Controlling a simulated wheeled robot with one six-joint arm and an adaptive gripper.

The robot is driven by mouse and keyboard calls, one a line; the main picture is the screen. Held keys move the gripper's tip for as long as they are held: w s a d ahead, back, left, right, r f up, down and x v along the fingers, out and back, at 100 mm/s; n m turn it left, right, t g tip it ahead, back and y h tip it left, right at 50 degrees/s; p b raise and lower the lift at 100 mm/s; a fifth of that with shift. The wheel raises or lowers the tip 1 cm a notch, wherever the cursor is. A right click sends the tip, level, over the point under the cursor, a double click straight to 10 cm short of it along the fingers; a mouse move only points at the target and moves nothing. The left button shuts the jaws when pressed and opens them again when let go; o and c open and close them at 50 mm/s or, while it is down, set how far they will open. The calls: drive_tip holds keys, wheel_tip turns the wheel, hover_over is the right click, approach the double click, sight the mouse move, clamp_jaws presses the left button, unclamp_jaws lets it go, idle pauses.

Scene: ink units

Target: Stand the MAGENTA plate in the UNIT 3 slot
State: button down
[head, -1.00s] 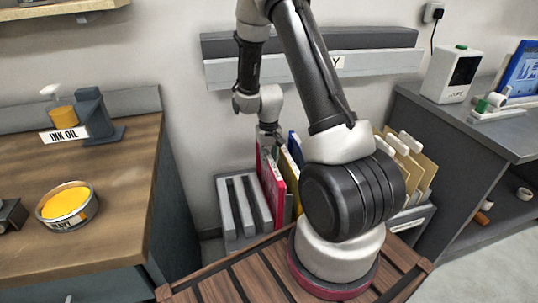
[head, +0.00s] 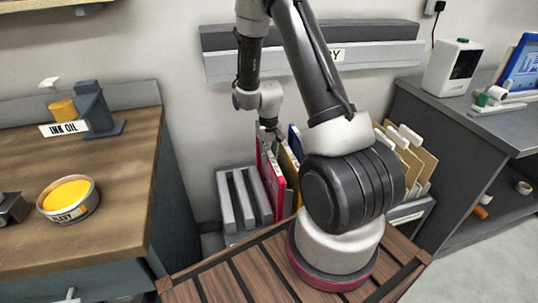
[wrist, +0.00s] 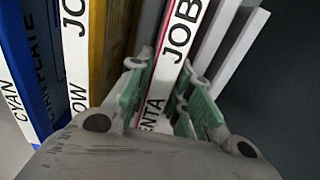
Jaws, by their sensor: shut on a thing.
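The magenta plate (head: 271,183) stands on edge in the rack, beside empty grey slots (head: 238,205) on its left. In the wrist view its white edge strip reads JOB, with the end of MAGENTA below (wrist: 180,38). My gripper (head: 270,132) is at the plate's top edge. In the wrist view its green-padded fingers (wrist: 160,82) are shut on the plate, one on each side. No UNIT 3 label is readable in any view.
A yellow plate (wrist: 112,45) and a blue cyan plate (wrist: 25,62) stand close on the left in the wrist view. Tan folders (head: 408,155) are at the right. A wooden bench (head: 95,180) and a grey shelf unit (head: 470,140) flank the rack.

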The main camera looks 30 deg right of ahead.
drive_tip(key=shift+f, duration=0.1)
drive_tip(key=c, duration=1.2)
unclamp_jaws()
wheel_tip(320, 180, up, 12)
wheel_tip(320, 180, up, 5)
